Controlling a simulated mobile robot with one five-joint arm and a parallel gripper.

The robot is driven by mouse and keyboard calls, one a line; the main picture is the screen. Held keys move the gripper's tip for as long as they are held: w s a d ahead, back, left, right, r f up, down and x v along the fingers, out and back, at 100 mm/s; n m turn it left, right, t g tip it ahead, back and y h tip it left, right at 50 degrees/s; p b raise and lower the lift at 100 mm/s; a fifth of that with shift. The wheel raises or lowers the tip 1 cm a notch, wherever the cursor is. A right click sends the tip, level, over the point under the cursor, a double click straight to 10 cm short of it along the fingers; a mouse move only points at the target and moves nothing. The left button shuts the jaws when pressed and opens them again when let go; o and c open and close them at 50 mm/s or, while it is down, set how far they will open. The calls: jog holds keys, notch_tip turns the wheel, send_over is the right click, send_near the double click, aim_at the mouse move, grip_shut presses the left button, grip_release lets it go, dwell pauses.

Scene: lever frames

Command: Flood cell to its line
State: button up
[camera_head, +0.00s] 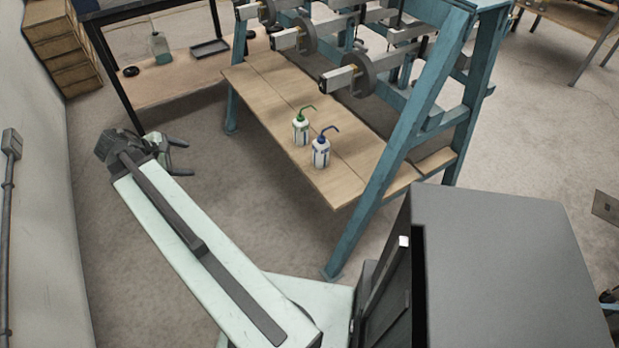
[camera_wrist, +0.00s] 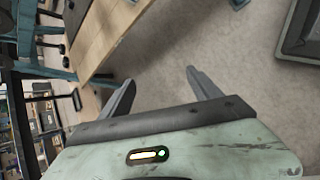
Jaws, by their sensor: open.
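A white wash bottle with a green cap and spout (camera_head: 301,128) stands upright on the wooden shelf (camera_head: 265,92) of the blue lever frame (camera_head: 375,190). A second white wash bottle with a blue cap and spout (camera_head: 321,150) stands beside it, nearer to me. Several lever arms with round grey weights (camera_head: 363,77) reach out above the shelf. I cannot make out a cell or its line. My gripper (camera_head: 188,157) is open and empty, to the left of the shelf and apart from both bottles. Its two fingers (camera_wrist: 160,86) show above bare floor in the wrist view.
A dark-framed bench (camera_head: 170,86) at the back left holds a green-based bottle (camera_head: 160,48) and a dark tray (camera_head: 209,47). A wooden crate stack (camera_head: 60,42) stands by the left wall. A large grey cabinet-like body (camera_head: 500,260) fills the lower right. Floor lies clear between my arm and the frame.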

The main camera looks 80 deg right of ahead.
jog(key=s+d+f+n+g+h+b, duration=0.2)
jog(key=s+d+f+g+b, duration=0.2)
jog(key=s+d+f+b, duration=0.9)
jog(key=n+g+b, duration=0.3)
jog(key=g+b, duration=0.1)
jog(key=b, duration=0.8)
send_near(315, 149)
notch_tip(315, 149, down, 4)
jog(key=s+d, duration=0.1)
jog(key=s, duration=0.1)
jog(key=shift+h, duration=0.4)
jog(key=b+x, duration=0.2)
jog(key=x, duration=0.8)
jog(key=shift+s+d, duration=0.15)
jog(key=shift+d, duration=0.15)
jog(key=c, duration=1)
jog(key=shift+r+p, duration=1.35)
jog(key=shift+r, duration=0.15)
jog(key=w+d+r+p, duration=0.1)
jog(key=w+r+p, duration=0.1)
jog(key=r+p, duration=2.1)
jog(key=w+d+r+n+t+h+p, duration=0.1)
jog(key=w+r+p, duration=0.1)
jog(key=r+p, duration=2.1)
jog(key=w+r+n+t+h+p, duration=0.1)
jog(key=w+r+p, duration=0.2)
jog(key=r+p, duration=2.1)
jog(key=shift+d+r, duration=0.15)
jog(key=shift+d, duration=0.25)
